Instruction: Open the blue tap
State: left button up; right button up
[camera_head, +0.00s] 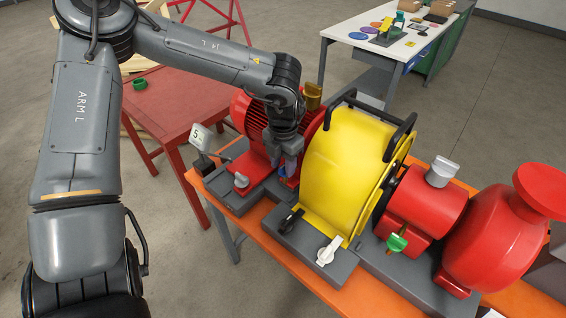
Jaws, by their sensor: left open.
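The gripper is open. The fingers hide most of the tap, so I cannot tell which way its handle is turned or whether the fingers touch it. My right gripper is out of view.
Along the skid's front are a grey tap (240,181), a black tap (290,221), a white tap (329,250) and a green tap (397,243). The yellow guard (340,165) stands close to the right of my gripper, the red motor (252,123) to its left.

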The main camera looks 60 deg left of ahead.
aim_at(282, 167)
pick_arm(q)
notch_tip(282, 167, up, 11)
jog(key=p, duration=0.1)
jog(key=shift+p, duration=0.4)
jog(key=shift+s, duration=0.15)
dwell(0.4)
